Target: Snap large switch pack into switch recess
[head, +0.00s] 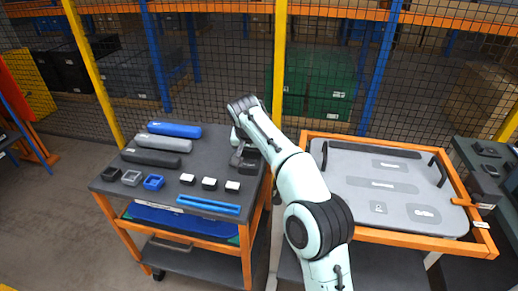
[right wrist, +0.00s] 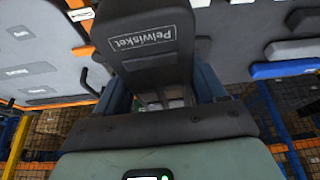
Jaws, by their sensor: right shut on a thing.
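My right gripper (head: 241,155) is low over the right end of the dark cart top, pointing down. It is shut on a dark block (head: 248,168), which I take to be the large switch pack. In the right wrist view, a dark block with white "Pelwisket" lettering (right wrist: 150,45) fills the top middle, with blue-grey parts on both sides. The head view does not show whether the block touches the cart. The grey door panel (head: 345,195) lies in an orange frame at right, with several labelled shapes. I cannot tell which is the switch recess. My left gripper is not in view.
The cart (head: 120,152) carries long blue (head: 174,130), grey (head: 163,142) and dark bars (head: 150,158), several small trays and white-topped blocks (head: 209,183). A blue strip (head: 208,204) lies at its front. A mesh fence (head: 220,60) stands behind. Another dark table (head: 485,170) is at far right.

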